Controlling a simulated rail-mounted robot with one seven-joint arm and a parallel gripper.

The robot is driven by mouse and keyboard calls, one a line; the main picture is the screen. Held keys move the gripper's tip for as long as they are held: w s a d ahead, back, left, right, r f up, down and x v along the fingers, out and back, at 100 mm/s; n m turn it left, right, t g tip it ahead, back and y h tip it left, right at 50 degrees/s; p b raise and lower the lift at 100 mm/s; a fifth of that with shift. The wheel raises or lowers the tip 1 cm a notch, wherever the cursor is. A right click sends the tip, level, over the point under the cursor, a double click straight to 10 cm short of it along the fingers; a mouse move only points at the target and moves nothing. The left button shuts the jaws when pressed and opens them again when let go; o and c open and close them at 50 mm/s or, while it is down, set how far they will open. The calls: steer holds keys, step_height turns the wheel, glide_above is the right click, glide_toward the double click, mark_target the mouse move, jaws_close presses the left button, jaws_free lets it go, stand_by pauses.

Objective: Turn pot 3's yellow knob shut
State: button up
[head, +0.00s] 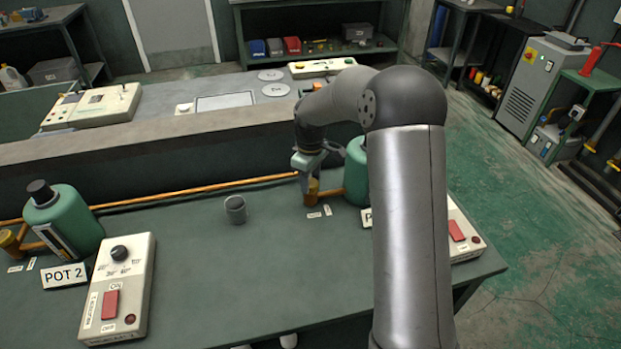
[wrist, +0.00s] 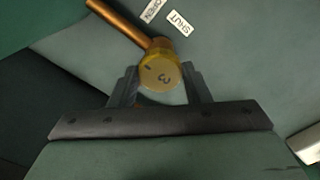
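Pot 3's yellow knob (wrist: 160,72), marked with a 3, sits on a copper pipe (wrist: 118,20). A small dark line shows on its face, toward the left. The fingers of my gripper (wrist: 161,85) flank the knob closely on both sides; I cannot tell if they press on it. The labels OPEN (wrist: 152,10) and SHUT (wrist: 178,22) lie beyond the knob. In the head view my gripper (head: 309,178) points down over the knob (head: 311,197), next to a green pot (head: 356,170) partly hidden by my arm.
Another control box (head: 463,235) is partly behind my arm. The bench (head: 240,270) is clear in front.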

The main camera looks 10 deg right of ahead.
steer(key=c, duration=0.4)
steer(key=shift+c, duration=0.2)
steer(key=shift+m, duration=0.4)
steer(key=m+b, duration=0.1)
steer(key=m, duration=0.2)
steer(key=shift+m, duration=0.3)
steer(key=m+b, duration=0.1)
steer(key=m, duration=0.2)
steer(key=shift+m, duration=0.4)
steer(key=m, duration=0.5)
steer(key=shift+r, duration=0.1)
steer(key=shift+m, duration=2.4)
